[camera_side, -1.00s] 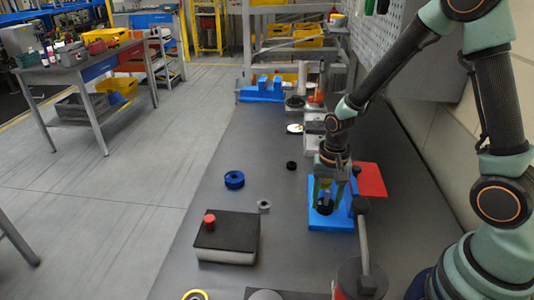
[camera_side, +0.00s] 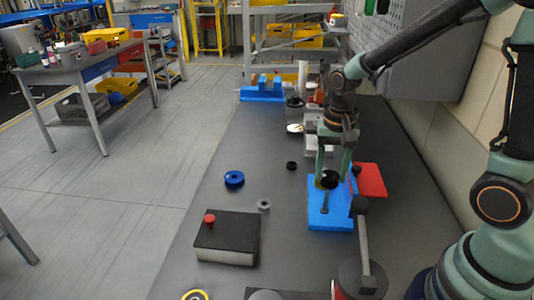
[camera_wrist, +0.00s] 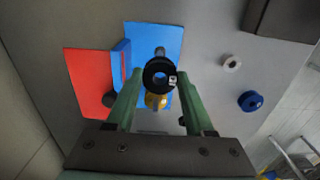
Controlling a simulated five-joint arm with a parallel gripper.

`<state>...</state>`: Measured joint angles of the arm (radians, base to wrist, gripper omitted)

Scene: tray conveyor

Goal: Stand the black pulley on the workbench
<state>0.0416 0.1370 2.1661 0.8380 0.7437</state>
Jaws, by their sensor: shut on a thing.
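The black pulley (camera_side: 329,180) is between the fingers of my gripper (camera_side: 332,175), which is shut on it. It is held above a blue fixture (camera_side: 318,216) with a short upright peg (camera_side: 325,203). The pulley's hole shows in the wrist view, where the pulley (camera_wrist: 160,67) lies between the green fingertips (camera_wrist: 157,80). A yellow round part (camera_wrist: 155,102) shows just below it there; I cannot tell what it belongs to. The grey workbench (camera_side: 215,150) runs under all of this.
A red plate (camera_side: 370,180) lies right of the fixture, with a dark-knobbed arm (camera_side: 361,225) close by. A blue ring (camera_side: 234,180), a grey ring (camera_side: 264,206), a small black ring (camera_side: 291,166) and a black-topped block (camera_side: 227,240) stand left. The bench between them is clear.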

